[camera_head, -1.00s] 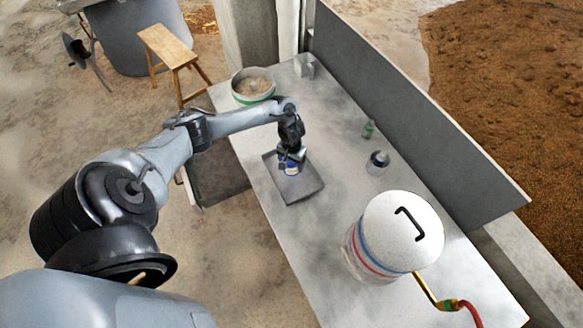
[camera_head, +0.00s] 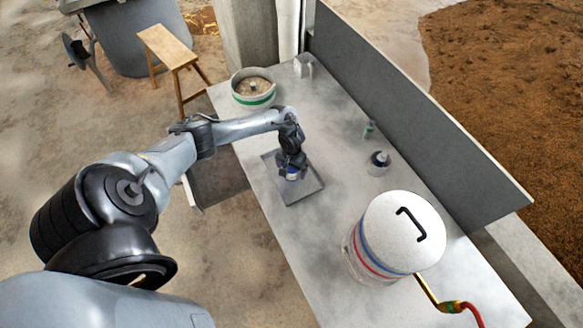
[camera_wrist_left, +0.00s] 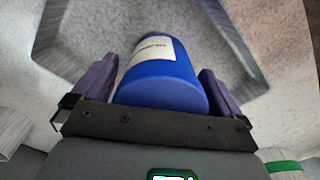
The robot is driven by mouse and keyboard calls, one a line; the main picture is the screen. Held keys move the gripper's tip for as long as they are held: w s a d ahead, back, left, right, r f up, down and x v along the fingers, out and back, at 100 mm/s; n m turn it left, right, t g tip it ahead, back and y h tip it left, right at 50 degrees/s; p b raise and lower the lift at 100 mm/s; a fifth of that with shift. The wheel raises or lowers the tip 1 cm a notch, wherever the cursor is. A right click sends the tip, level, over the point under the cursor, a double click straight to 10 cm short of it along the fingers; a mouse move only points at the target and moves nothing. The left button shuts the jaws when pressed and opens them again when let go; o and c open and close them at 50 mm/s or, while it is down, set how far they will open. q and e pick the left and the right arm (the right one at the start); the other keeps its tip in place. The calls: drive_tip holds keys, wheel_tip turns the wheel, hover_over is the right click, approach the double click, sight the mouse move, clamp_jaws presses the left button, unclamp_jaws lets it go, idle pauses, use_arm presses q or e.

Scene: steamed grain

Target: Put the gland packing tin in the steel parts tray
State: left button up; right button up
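The gland packing tin, a blue cylinder with a white label, shows in the head view (camera_head: 292,174) and large in the left wrist view (camera_wrist_left: 165,85). My left gripper (camera_head: 291,165) is over the steel parts tray (camera_head: 306,193). In the wrist view its purple fingers (camera_wrist_left: 160,85) sit on both sides of the tin, close against it. The tin is over or inside the tray; whether its base touches the floor cannot be told. The tray's grey walls show around the tin in the wrist view (camera_wrist_left: 50,52). My right gripper is not in view.
A grain pot (camera_head: 253,97) with a green band stands at the table's far end. A large white-lidded container (camera_head: 390,240) stands nearer, with a gold pipe and red hose (camera_head: 470,312). A small dark-topped jar (camera_head: 379,160) and green bottle (camera_head: 369,129) stand right of the tray.

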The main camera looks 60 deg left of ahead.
use_arm(q)
drive_tip(key=shift+r, duration=0.1)
wheel_tip(320, 180, up, 11)
drive_tip(key=p, duration=0.2)
drive_tip(key=shift+p, duration=0.3)
drive_tip(key=shift+d+r, duration=0.1)
drive_tip(key=shift+r, duration=0.1)
drive_tip(key=d+f+m+t, duration=0.2)
drive_tip(key=d+m+t, duration=0.45)
drive_tip(key=d, duration=1.85)
drive_tip(key=s+d+r+m+g, duration=0.2)
drive_tip(key=s+r+g, duration=0.1)
drive_tip(key=s+r, duration=0.8)
drive_tip(key=s, duration=0.3)
drive_tip(key=shift+s+r, duration=0.3)
drive_tip(key=shift+r, duration=0.1)
